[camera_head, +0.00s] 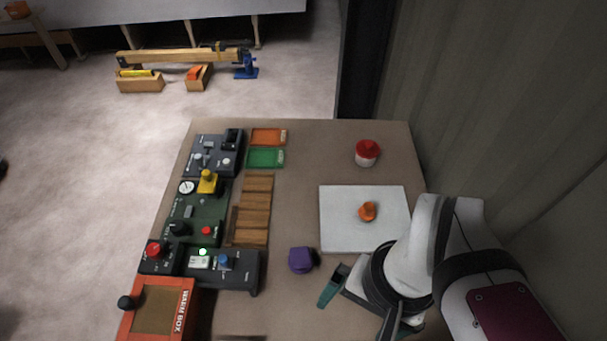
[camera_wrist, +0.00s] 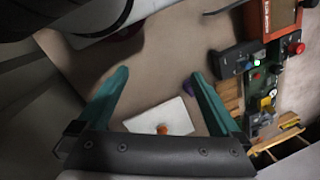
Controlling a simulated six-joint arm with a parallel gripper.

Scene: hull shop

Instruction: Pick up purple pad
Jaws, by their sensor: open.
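The purple pad (camera_head: 302,260), a small chunky purple piece, rests on the tabletop right of the dark control boxes. In the wrist view the purple pad (camera_wrist: 187,89) shows as a small patch beside the right finger, which may cover part of it. My gripper (camera_head: 358,316) is to the right of the pad and nearer the front edge in the head view, with one teal finger close to it. The wrist view shows my gripper (camera_wrist: 160,76) with its two teal fingers wide apart and nothing between the tips.
A white board (camera_head: 340,220) with an orange lump (camera_head: 368,211) lies behind my gripper. A red-lidded jar (camera_head: 367,153) stands farther back. Control boxes (camera_head: 205,262), wooden slats (camera_head: 256,205), orange (camera_head: 268,137) and green (camera_head: 265,158) trays, and a warm box (camera_head: 185,320) line the left.

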